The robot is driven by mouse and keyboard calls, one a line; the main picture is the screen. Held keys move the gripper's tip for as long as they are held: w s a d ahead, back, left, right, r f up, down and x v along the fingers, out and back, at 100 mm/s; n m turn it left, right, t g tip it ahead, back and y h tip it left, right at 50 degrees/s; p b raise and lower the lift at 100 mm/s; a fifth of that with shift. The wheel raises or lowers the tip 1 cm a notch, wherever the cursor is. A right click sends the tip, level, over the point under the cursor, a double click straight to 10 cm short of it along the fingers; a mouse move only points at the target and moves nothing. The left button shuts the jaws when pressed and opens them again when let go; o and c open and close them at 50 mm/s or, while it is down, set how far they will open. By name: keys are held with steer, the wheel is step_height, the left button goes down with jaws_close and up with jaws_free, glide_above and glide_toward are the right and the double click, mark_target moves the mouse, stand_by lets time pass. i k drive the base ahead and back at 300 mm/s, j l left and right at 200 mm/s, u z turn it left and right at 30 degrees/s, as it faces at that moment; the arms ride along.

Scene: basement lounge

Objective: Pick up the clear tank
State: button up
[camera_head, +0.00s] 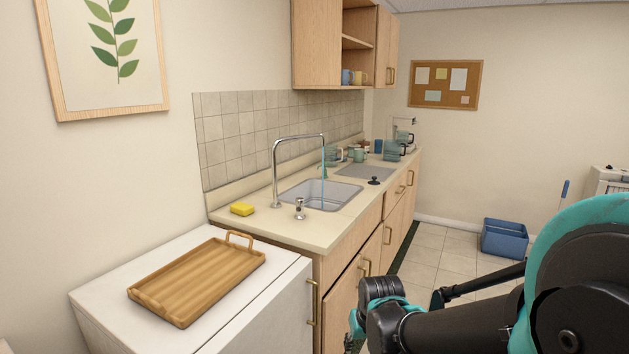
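A see-through teal container (393,151) stands at the far end of the counter, by the back wall. A clear vessel with a handle (335,155) stands left of it, behind the sink. Both are small and far off, and I cannot tell for sure which one is the clear tank. My black and teal arm fills the lower right of the view, well short of the far counter end. I cannot make out my gripper's fingers.
The counter (335,232) holds a sink (318,194) with a tall tap, a yellow sponge (242,209) and several mugs. A wooden tray (197,281) lies on a white appliance at front left. A blue bin (504,238) stands on the floor. Tiled floor beside the cabinets is open.

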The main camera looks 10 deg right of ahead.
mark_target(392, 149)
steer(key=i+l+z, duration=0.7)
steer(key=z, duration=0.2)
steer(key=i+z, duration=0.45)
steer(key=i, duration=1.2)
steer(key=i+l+u, duration=0.1)
steer(key=i+u, duration=0.3)
steer(key=i+l+u, duration=0.25)
steer(key=i+u, duration=0.15)
steer(key=i+l+u, duration=0.35)
steer(key=i, duration=0.05)
